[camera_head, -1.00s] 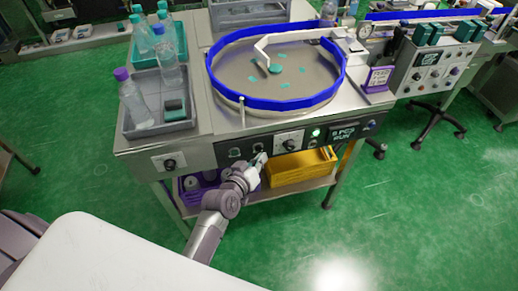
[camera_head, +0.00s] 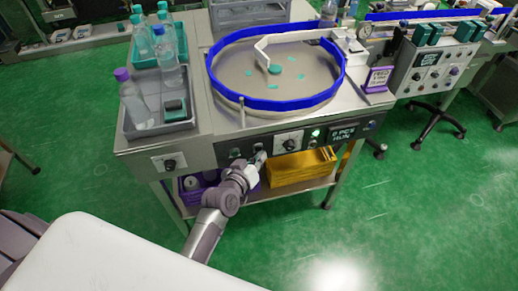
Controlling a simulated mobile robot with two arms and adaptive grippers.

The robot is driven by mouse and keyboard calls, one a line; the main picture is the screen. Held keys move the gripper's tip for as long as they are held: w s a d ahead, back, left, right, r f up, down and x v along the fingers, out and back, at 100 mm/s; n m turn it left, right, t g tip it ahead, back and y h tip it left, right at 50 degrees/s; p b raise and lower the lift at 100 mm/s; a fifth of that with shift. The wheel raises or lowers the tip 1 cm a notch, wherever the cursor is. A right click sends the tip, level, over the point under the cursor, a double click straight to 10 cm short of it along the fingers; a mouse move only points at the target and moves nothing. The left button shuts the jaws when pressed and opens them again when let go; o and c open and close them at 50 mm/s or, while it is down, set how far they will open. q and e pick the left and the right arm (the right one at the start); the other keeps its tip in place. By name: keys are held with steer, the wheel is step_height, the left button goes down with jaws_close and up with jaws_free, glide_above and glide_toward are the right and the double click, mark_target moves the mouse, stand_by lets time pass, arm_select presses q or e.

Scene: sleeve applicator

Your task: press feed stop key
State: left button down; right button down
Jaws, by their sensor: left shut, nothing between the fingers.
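The front control panel (camera_head: 273,147) of the steel table carries small dark keys: one on the left (camera_head: 235,153) and one beside it (camera_head: 257,148). Their labels are too small to read, so I cannot tell which is the feed stop key. My left gripper (camera_head: 259,158) is shut and empty, its tip at the panel just below the second key and partly covering that area. Whether it touches is not clear. A green light (camera_head: 315,133) is lit and the display (camera_head: 344,133) ends in RUN. My right gripper is not in view.
A blue-rimmed round table (camera_head: 240,83) with teal pieces stands above the panel. Grey tray (camera_head: 181,127) with bottles is at left. Purple bin (camera_head: 206,179) and yellow crate (camera_head: 297,168) sit on the shelf below. A knob (camera_head: 289,143) is right of the gripper.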

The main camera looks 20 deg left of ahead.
arm_select(q)
steer(key=shift+w+a, duration=0.3)
steer(key=shift+w, duration=0.15)
stand_by(0.7)
stand_by(0.4)
steer(key=shift+s+d+p, duration=0.45)
steer(key=shift+s+d, duration=0.05)
steer(key=shift+s, duration=0.2)
steer(key=s+d, duration=0.1)
steer(key=s+d+p, duration=0.1)
steer(key=s+p, duration=0.1)
steer(key=s, duration=0.1)
steer(key=shift+s+d, duration=0.1)
steer(key=shift+d, duration=0.3)
stand_by(0.5)
